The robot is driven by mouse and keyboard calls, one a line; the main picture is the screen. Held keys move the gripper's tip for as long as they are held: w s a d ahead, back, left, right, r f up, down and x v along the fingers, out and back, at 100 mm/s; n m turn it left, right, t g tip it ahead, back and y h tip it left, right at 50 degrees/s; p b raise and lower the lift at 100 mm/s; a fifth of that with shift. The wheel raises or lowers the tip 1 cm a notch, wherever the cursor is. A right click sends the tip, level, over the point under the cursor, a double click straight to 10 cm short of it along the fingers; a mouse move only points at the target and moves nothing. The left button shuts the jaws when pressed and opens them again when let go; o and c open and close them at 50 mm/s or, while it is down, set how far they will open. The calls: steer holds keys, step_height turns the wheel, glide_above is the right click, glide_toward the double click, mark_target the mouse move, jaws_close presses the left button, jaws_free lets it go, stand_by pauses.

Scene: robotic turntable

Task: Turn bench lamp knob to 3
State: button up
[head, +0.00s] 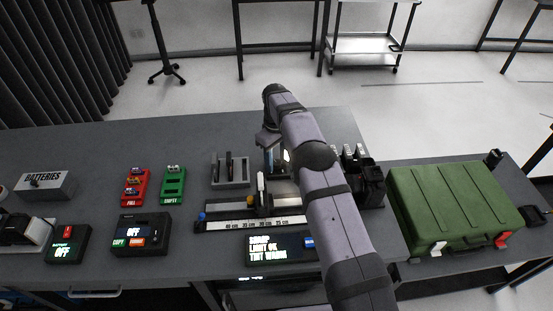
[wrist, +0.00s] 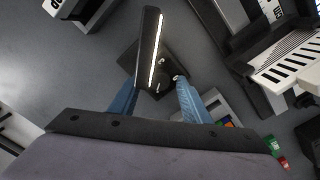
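My gripper (wrist: 156,84) is open in the wrist view, its two blue fingers apart. The bench lamp (wrist: 150,48) is a dark bar with a lit white strip, standing over a dark square base between and beyond the fingertips. A small pale part (wrist: 178,78), possibly the lamp knob, shows beside the right fingertip; contact and its setting cannot be told. In the head view my gripper (head: 270,145) points down behind the ruler fixture, and the lit lamp (head: 285,156) is mostly hidden by my arm.
A ruler fixture (head: 250,222) and a dark display (head: 275,248) stand in front. A grey slotted holder (head: 230,182) is to the left, with red (head: 135,188) and green (head: 173,187) trays beyond. Black holders (head: 368,185) and a green case (head: 450,205) stand right.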

mark_target(276, 163)
steer(key=shift+r, duration=0.1)
steer(key=shift+r+b, duration=0.75)
steer(key=shift+r, duration=2.85)
